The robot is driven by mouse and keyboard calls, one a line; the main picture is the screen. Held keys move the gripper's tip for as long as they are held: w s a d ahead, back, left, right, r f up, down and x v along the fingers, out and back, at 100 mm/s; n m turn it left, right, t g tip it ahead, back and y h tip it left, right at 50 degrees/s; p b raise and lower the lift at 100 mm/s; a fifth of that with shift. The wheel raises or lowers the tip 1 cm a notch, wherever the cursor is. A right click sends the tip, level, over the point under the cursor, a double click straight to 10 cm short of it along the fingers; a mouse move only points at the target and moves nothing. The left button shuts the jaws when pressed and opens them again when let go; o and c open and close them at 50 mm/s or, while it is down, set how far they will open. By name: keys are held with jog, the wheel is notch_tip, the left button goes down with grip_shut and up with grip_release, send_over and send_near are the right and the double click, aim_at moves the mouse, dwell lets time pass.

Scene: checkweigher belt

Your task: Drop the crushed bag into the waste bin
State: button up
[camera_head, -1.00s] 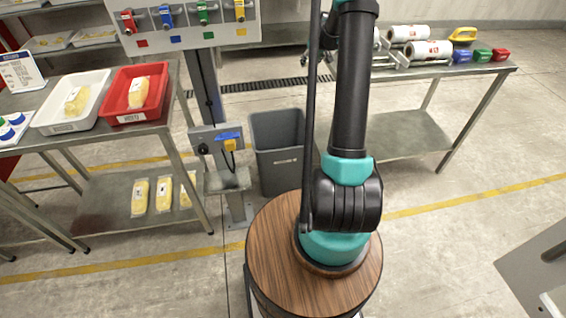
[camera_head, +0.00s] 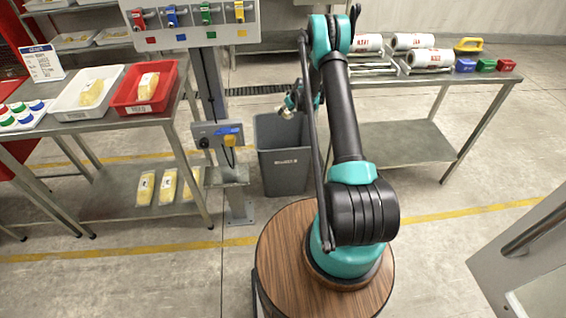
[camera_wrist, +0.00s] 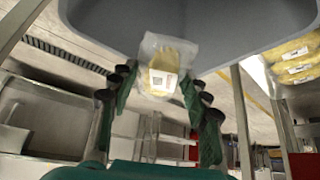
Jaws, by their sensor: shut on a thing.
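The crushed bag (camera_wrist: 160,65) is a clear bag with yellow contents and a white label. In the wrist view it sits between the two fingers of my gripper (camera_wrist: 157,85), which is shut on it. In the head view my gripper (camera_head: 291,104) is at the rim height of the waste bin or above it, towards its back right. The bag shows there only as a small pale patch. The waste bin (camera_head: 285,172) is grey, open-topped and stands on the floor. In the wrist view its grey body (camera_wrist: 220,25) fills the top, behind the bag.
A post with a control box (camera_head: 217,134) stands left of the bin. A left table holds a red tray (camera_head: 172,103) and a white tray (camera_head: 70,110) with yellow bags; more bags lie on its lower shelf. A right table (camera_head: 440,78) carries white rollers and coloured blocks.

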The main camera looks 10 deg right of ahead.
jog(key=shift+f, duration=2.25)
jog(key=o, duration=1.3)
jog(key=v, duration=1.2)
